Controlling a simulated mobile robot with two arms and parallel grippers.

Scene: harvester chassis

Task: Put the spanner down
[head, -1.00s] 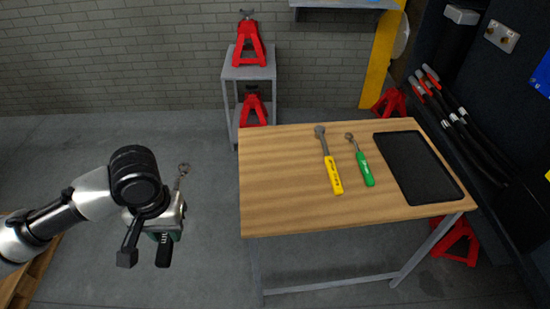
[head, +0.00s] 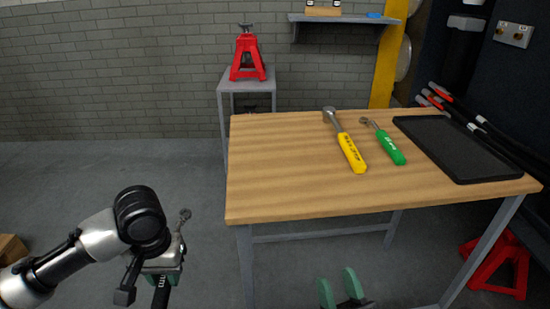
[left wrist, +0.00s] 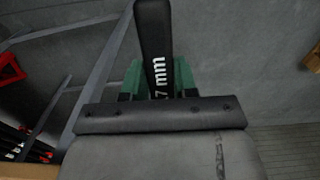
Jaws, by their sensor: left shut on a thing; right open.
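My left gripper (head: 162,268) is shut on a spanner (head: 184,215) with a bright metal head and a black handle. It is held over the floor, left of and apart from the table. In the left wrist view, the spanner's black handle (left wrist: 154,40) with white "7 mm" lettering sits between the green fingers of my left gripper (left wrist: 158,78). My right gripper (head: 338,288) is open and empty at the bottom edge, in front of the table. The wooden table (head: 290,175) carries a yellow-handled tool (head: 350,150) and a green-handled tool (head: 389,146).
A black tray (head: 460,145) lies on the table's right side. The table's left and front area is bare. A red jack stand (head: 247,58) stands on a small grey stand behind; another red stand (head: 497,265) is on the floor at right. A shelf (head: 345,20) hangs on the wall.

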